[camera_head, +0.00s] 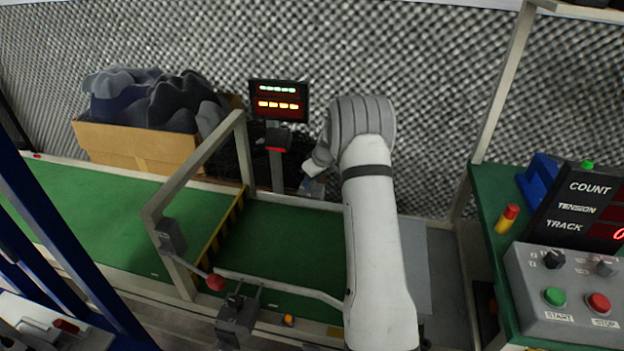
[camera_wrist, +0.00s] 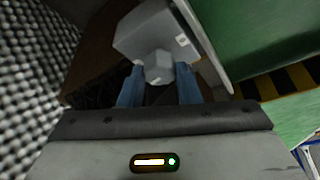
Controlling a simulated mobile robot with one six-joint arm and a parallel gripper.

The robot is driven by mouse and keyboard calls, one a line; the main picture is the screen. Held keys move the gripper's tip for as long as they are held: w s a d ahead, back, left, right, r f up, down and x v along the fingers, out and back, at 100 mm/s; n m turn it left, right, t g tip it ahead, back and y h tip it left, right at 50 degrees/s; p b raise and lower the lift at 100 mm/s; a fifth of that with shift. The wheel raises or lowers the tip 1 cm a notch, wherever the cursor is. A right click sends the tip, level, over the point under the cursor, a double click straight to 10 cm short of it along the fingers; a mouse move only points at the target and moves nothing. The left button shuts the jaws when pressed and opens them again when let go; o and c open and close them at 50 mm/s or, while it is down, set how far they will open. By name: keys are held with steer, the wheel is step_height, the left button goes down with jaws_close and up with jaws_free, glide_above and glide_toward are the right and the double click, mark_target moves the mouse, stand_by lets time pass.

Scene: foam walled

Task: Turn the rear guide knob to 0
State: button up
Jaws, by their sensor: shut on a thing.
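The rear guide knob (camera_wrist: 158,67) is a small grey faceted knob on the front of a grey box-shaped housing (camera_wrist: 150,32) in the wrist view. My gripper (camera_wrist: 160,82) has its two blue fingers on either side of the knob and is shut on it. In the head view my arm reaches over the belt to its far side, and the gripper end (camera_head: 316,170) is small and partly hidden by the wrist. The knob itself cannot be made out there. No scale or pointer on it is readable in either view.
A two-row display (camera_head: 279,101) stands on a post behind the belt (camera_head: 280,240). A metal frame (camera_head: 195,170) spans the belt left of my arm. A cardboard box of dark cloth (camera_head: 135,148) is at the back left. A control panel (camera_head: 570,290) stands at right.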

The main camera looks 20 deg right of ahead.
steer(key=shift+m+h+p, duration=0.5)
steer(key=shift+m+p, duration=0.1)
steer(key=shift+m, duration=0.7)
steer(key=o, duration=1)
steer(key=p+v, duration=0.2)
steer(key=v, duration=0.5)
steer(key=shift+s+r, duration=0.25)
steer(key=shift+r, duration=0.1)
steer(key=shift+a, duration=0.1)
